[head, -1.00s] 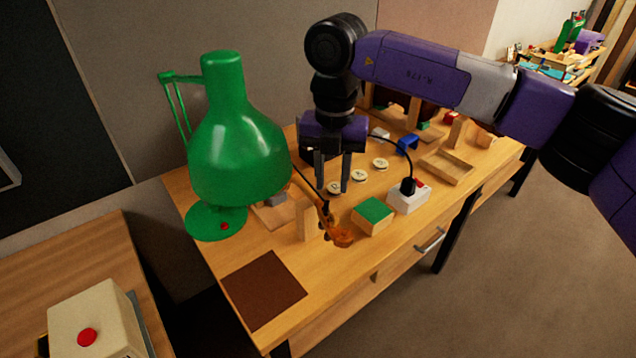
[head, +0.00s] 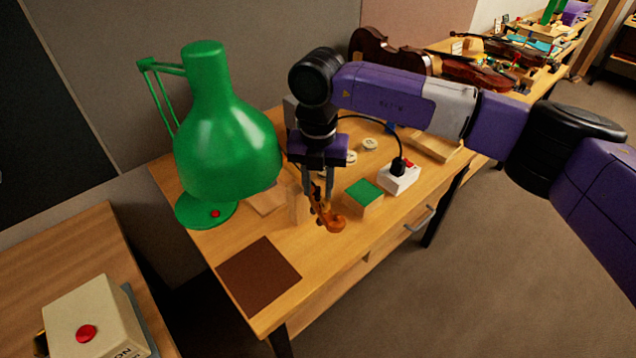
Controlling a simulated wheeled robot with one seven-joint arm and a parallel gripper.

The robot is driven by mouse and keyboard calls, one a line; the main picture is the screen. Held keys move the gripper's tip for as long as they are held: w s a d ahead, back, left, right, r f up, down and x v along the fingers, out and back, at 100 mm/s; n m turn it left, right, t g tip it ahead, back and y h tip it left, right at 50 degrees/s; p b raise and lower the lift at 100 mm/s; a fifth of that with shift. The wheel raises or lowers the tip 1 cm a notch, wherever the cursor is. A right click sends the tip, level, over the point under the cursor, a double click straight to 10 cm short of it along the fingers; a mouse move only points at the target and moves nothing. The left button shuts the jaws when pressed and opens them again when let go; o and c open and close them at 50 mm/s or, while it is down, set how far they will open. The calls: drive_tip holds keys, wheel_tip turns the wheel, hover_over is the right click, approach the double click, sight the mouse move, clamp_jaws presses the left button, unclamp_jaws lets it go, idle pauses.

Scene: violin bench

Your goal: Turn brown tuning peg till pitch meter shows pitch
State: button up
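An orange-brown violin scroll and pegbox (head: 331,221) juts out over the workbench, just right of the green lamp. Small dark pegs show along it, too small to tell which is the brown tuning peg. My gripper (head: 319,188) points down at the pegbox, its two fingers apart on either side of its upper part. I cannot tell whether they touch a peg. I cannot make out a pitch meter.
The green lamp (head: 225,150) stands close on the left. A green-topped block (head: 364,192) and a white power strip (head: 399,178) with a black plug lie to the right. A brown mat (head: 258,275) covers the front left. Violins (head: 478,72) lie farther back.

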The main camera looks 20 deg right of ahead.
clamp_jaws()
drive_tip(key=shift+n, duration=0.3)
drive_tip(key=n+b, duration=0.2)
drive_tip(key=n, duration=0.1)
drive_tip(key=shift+f+b, duration=0.1)
drive_tip(key=shift+b, duration=0.2)
drive_tip(key=shift+a+n+b, duration=0.1)
drive_tip(key=shift+n+b, duration=0.9)
drive_tip(key=shift+n, duration=1)
unclamp_jaws()
